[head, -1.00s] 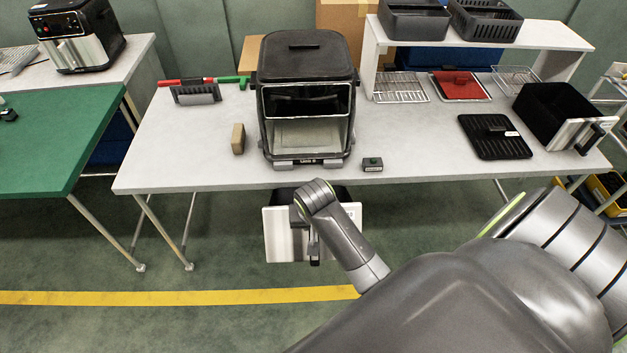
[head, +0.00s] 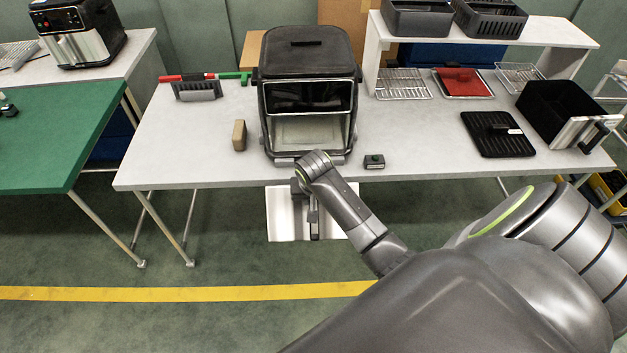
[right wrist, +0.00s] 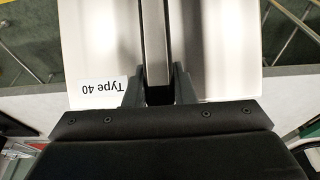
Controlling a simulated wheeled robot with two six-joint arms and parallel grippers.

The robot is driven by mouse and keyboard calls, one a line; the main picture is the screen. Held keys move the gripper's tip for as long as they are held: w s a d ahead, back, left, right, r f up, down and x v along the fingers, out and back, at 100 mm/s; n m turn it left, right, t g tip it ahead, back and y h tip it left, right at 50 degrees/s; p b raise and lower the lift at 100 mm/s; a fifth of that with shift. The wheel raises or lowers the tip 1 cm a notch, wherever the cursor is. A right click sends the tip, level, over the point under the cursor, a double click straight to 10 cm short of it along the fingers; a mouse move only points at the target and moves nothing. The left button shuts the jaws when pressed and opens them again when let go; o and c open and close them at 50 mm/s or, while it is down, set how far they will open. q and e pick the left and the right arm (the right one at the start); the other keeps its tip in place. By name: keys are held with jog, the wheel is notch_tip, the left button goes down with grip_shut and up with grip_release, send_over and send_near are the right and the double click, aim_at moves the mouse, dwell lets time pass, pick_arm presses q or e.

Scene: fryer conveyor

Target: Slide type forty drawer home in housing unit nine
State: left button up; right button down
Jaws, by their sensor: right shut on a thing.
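The type 40 drawer has a pale front panel (head: 283,215) that shows in the head view in front of the table's front edge. In the right wrist view its white front (right wrist: 210,45) carries a label reading "Type 40" (right wrist: 98,93), upside down. My right gripper (right wrist: 158,88) is shut on the dark drawer handle (right wrist: 154,40) between its fingers. In the head view my right wrist covers part of the drawer front. The housing (head: 306,60), a black fryer body with an open lower bay (head: 308,131), stands on the table above the drawer. The number on its base is unreadable. My left gripper is not in view.
The grey table (head: 200,165) holds a tan block (head: 239,135) left of the housing and a small dark block (head: 374,161) right of it. A black grill plate (head: 497,134) and another black drawer (head: 560,105) lie further right.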

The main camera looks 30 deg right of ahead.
jog(key=shift+w+d+r+b, duration=0.1)
jog(key=shift+w+d+b, duration=0.1)
jog(key=shift+w+d, duration=0.55)
jog(key=shift+w+d+r+b, duration=0.1)
jog(key=shift+w+d+b, duration=0.2)
jog(key=shift+w, duration=0.8)
jog(key=shift+w+d+r+b, duration=0.1)
jog(key=shift+w+d, duration=0.5)
jog(key=shift+w, duration=0.35)
jog(key=w+d+b, duration=0.7)
jog(key=w+b, duration=0.2)
jog(key=w, duration=0.2)
jog(key=shift+w, duration=0.25)
jog(key=shift+d, duration=0.15)
